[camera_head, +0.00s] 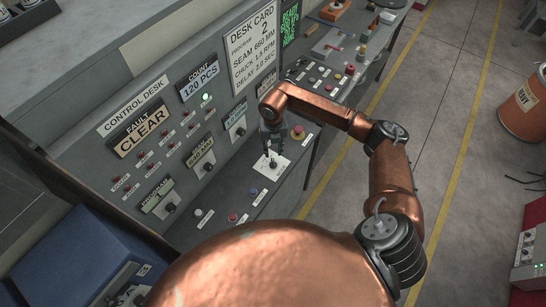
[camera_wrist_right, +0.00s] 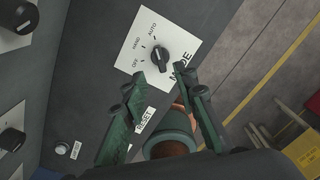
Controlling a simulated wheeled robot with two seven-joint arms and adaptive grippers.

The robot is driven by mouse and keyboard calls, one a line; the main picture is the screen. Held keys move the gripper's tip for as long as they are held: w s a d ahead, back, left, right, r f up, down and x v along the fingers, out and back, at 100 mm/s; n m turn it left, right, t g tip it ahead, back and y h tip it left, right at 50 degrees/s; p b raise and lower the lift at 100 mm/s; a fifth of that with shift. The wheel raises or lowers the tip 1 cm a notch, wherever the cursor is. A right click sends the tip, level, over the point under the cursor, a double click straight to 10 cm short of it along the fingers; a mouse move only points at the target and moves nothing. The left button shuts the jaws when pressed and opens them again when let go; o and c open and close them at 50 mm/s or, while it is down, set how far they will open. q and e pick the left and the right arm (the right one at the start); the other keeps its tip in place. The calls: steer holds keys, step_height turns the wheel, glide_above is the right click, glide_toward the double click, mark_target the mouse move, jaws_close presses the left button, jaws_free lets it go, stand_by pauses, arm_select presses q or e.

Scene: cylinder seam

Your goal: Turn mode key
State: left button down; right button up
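The mode key (camera_wrist_right: 160,58) is a black knob on a white plate (camera_wrist_right: 180,25) marked OFF, HAND, AUTO and MODE. In the head view the mode key (camera_head: 272,163) sits on the desk's sloping lower panel, just below my right gripper (camera_head: 272,145). In the right wrist view my right gripper (camera_wrist_right: 160,75) has its two green fingers apart, with nothing between the tips. The tips are close to the key's near side; whether they touch it I cannot tell. Which mark the key points to is hard to read. My left gripper is not in view.
The grey control desk (camera_head: 105,160) carries other knobs, a FAULT CLEAR sign (camera_head: 142,130) and a desk card (camera_head: 254,50). A red button (camera_head: 297,131) is right of the mode plate. Floor beyond the desk is open, with a copper drum (camera_head: 525,108).

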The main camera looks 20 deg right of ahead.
steer(key=shift+r, duration=2.2)
steer(key=shift+a, duration=0.1)
